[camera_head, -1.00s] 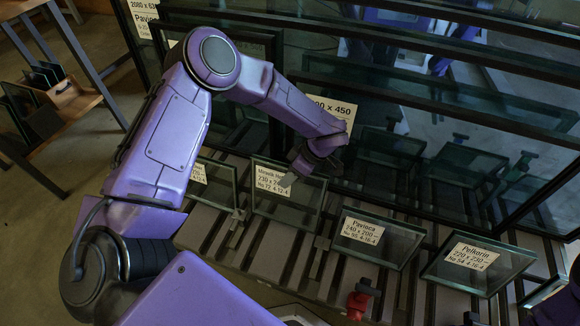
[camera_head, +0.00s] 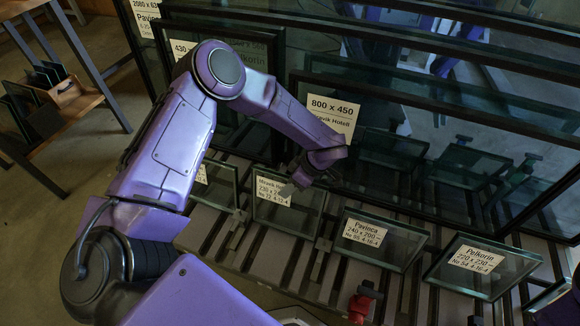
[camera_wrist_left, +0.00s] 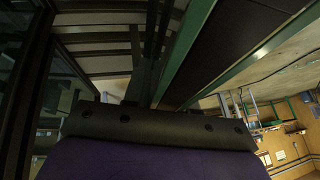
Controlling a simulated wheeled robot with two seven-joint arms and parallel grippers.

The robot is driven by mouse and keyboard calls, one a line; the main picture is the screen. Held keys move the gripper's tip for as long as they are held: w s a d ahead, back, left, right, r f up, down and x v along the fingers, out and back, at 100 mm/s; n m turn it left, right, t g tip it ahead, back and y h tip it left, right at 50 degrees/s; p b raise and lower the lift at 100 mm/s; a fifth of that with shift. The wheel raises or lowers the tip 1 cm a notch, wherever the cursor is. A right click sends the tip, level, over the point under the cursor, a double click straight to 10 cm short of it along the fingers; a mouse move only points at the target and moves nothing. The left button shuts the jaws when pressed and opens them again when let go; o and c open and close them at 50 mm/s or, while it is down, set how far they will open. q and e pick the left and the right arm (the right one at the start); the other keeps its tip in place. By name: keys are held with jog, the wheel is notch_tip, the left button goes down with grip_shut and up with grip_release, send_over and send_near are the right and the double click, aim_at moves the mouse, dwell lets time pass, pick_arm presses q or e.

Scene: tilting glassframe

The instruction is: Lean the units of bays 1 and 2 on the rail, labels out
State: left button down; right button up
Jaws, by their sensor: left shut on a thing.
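Several small dark-framed glass units with white labels stand in a row on a slatted rack (camera_head: 265,262). The second from the left (camera_head: 308,215), its label starting "Mirasek", has my left gripper (camera_head: 299,176) shut on its upper edge. The leftmost unit (camera_head: 222,190) is partly behind my left arm. In the left wrist view, green-edged glass (camera_wrist_left: 190,45) runs beside the fingers; the fingertip contact is too dark to make out.
Large framed panes, one labelled 800 x 450 (camera_head: 332,113), stand close behind the row. A red fixture (camera_head: 360,300) stands at the front of the rack. A wooden shelf (camera_head: 75,105) with small dark panes is at the far left.

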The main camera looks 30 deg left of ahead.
pick_arm(q)
jog(key=shift+f, duration=0.35)
dwell(0.5)
jog(key=c, duration=0.8)
grip_release()
jog(key=shift+s, duration=0.1)
jog(key=p+v, duration=0.2)
jog(key=v, duration=0.8)
jog(key=shift+d+r, duration=0.15)
jog(key=shift+r, duration=0.1)
